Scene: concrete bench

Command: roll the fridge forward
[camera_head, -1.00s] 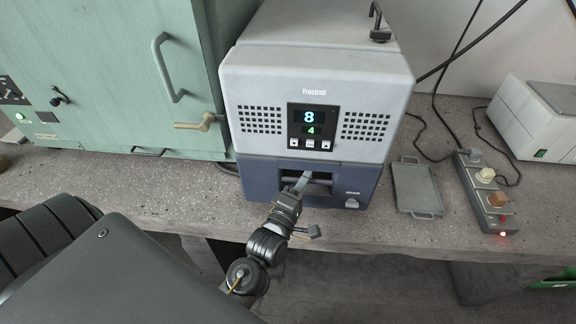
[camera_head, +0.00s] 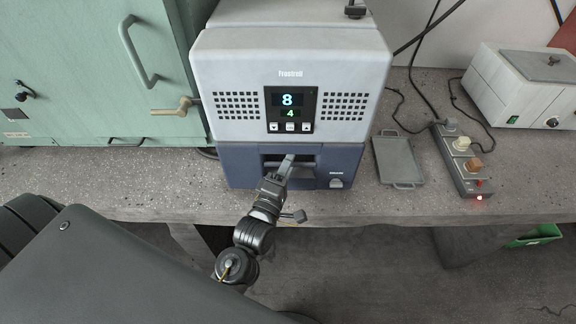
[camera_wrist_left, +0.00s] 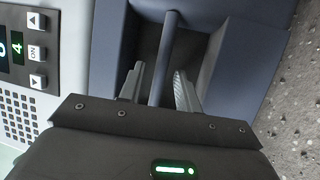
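The fridge (camera_head: 292,75) is a light grey box labelled Frostrell with a lit panel showing 8 and 4. Its dark blue lower front (camera_head: 236,168) has a recess with a bar handle (camera_wrist_left: 164,58). It stands upright on the bench. My left gripper (camera_head: 287,163) reaches up to this recess. In the left wrist view its two fingers (camera_wrist_left: 159,88) are apart, one on each side of the bar, with a visible gap at least on the left side. My right gripper is not in view.
A green cabinet (camera_head: 75,75) with handles stands close on the left. A grey tray (camera_head: 398,160) and a power strip (camera_head: 449,157) with a red light lie to the right. A white device (camera_head: 520,85) is farther right. Cables run behind. The bench (camera_head: 120,190) front edge is clear.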

